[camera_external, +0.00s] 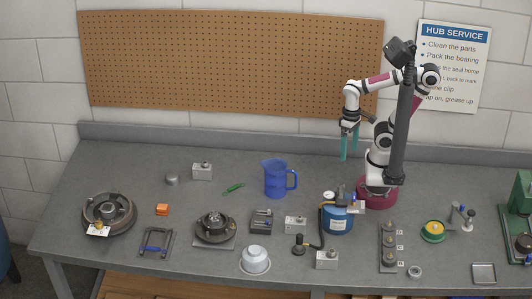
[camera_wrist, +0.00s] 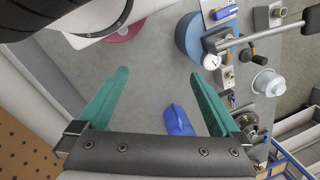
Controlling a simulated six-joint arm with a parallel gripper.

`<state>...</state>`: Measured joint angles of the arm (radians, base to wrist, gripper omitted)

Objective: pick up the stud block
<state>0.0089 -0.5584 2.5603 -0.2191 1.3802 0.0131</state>
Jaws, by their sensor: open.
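My gripper (camera_external: 349,158) is open and empty, with teal fingers pointing down, high above the back of the bench. In the wrist view the open fingers (camera_wrist: 160,74) have nothing between their tips. Several small grey blocks with a knob on top could be the stud block: one (camera_external: 202,171) at the back left, one (camera_external: 295,223) in the middle and one (camera_external: 326,260) near the front edge. A long grey block with upright posts (camera_external: 389,247) stands right of the blue canister. I cannot tell which is the stud block. None is touched by my gripper.
A blue pitcher (camera_external: 275,179) stands left of my gripper; it also shows in the wrist view (camera_wrist: 177,121). A blue canister (camera_external: 337,219) with a hose stands in front of my base. A hub (camera_external: 215,227), white bowl (camera_external: 255,260) and drum (camera_external: 108,213) stand left. A pegboard (camera_external: 230,60) hangs behind.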

